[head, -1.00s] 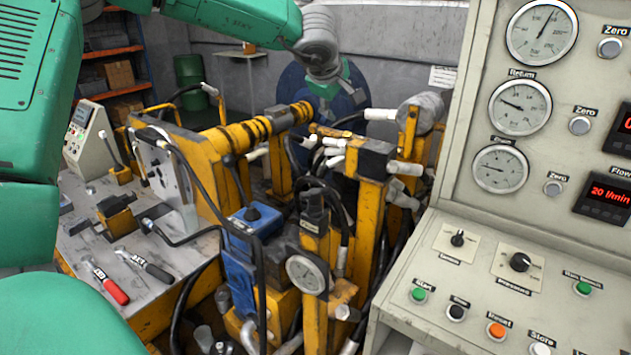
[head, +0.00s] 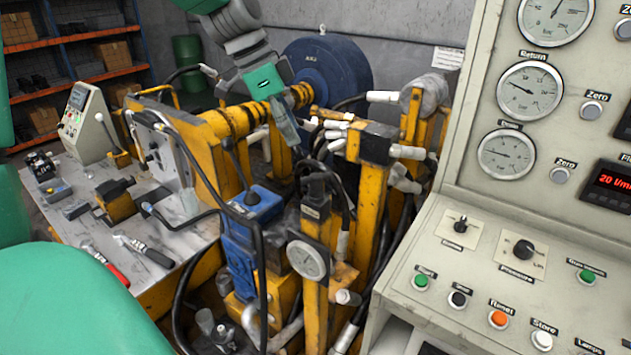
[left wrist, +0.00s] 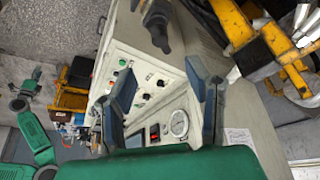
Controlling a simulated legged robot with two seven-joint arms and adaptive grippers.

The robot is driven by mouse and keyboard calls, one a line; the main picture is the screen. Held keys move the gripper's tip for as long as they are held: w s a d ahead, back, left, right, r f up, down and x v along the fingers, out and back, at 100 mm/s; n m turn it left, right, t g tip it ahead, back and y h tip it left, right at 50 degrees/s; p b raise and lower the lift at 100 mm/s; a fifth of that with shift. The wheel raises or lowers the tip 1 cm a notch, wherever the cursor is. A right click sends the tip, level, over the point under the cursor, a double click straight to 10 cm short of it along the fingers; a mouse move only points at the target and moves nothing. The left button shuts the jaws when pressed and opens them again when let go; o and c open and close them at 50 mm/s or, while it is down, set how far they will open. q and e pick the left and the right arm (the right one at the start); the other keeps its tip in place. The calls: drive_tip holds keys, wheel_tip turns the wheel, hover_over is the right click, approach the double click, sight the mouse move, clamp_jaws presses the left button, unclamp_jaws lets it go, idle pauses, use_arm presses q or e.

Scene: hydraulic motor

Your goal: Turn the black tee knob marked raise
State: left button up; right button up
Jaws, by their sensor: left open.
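In the head view, a small black knob (head: 461,224) stands on a pale plate on the sloping desk of the grey control panel at the right. Its label is too small to read. A larger black knob (head: 523,250) marked Pressure is to its right. I cannot tell from the lettering which one is marked raise. My left gripper (head: 288,128) hangs over the yellow machine, well left of both knobs. In the left wrist view my left gripper (left wrist: 160,72) has its two fingers apart with nothing between them.
Several coloured buttons, including a green one (head: 421,281) and an orange one (head: 498,318), surround the knobs. A Return gauge (head: 530,90) is on the upright face. The yellow machine with hoses and a blue block (head: 243,240) fills the middle. A workbench with tools is at left.

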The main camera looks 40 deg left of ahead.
sight(314, 174)
use_arm(q)
drive_tip(key=x, duration=1.2)
clamp_jaws()
